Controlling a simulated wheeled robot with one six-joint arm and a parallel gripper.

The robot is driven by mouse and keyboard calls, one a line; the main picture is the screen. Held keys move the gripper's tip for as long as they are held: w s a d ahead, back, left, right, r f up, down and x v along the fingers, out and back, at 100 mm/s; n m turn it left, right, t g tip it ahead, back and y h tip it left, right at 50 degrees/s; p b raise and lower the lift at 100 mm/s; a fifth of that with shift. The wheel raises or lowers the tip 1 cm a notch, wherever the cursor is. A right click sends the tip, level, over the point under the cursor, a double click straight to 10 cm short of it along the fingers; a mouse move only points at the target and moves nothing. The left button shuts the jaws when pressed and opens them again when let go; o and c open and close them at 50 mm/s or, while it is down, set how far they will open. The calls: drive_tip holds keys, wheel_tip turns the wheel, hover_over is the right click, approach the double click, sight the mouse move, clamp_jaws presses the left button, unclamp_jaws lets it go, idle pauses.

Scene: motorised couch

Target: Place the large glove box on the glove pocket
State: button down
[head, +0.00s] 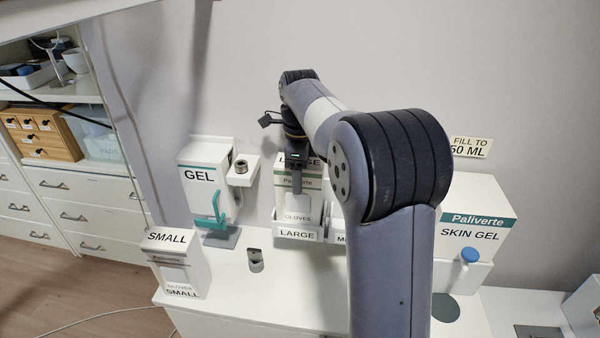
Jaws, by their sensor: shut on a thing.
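The large glove box (314,203) is white with a pale green band, and reads "LARGE" at its top and "GLOVES" lower down. It stands upright against the back wall. My gripper (296,182) is shut on it from the front and above, and hides part of its face. The glove pocket (298,234) is a white holder labelled "LARGE", directly below the box in the picture. The box's lower edge meets the pocket's front rim in this view. I cannot tell whether the box rests in the pocket or is held just above or in front of it.
A small glove box (180,263) stands at the counter's left front. A gel dispenser (205,180) with a teal lever is left of the pocket. A skin gel box (474,225) is at right. My arm hides the middle right. The counter (300,285) in front is mostly clear.

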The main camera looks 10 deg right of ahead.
drive_tip(key=shift+w+d+f, duration=0.1)
drive_tip(key=shift+w+f, duration=0.1)
drive_tip(key=shift+f, duration=0.05)
drive_tip(key=shift+f, duration=0.1)
drive_tip(key=shift+c, duration=2.4)
unclamp_jaws()
drive_tip(key=shift+f, duration=0.1)
wheel_tip(320, 180, up, 12)
drive_tip(key=shift+r, duration=0.2)
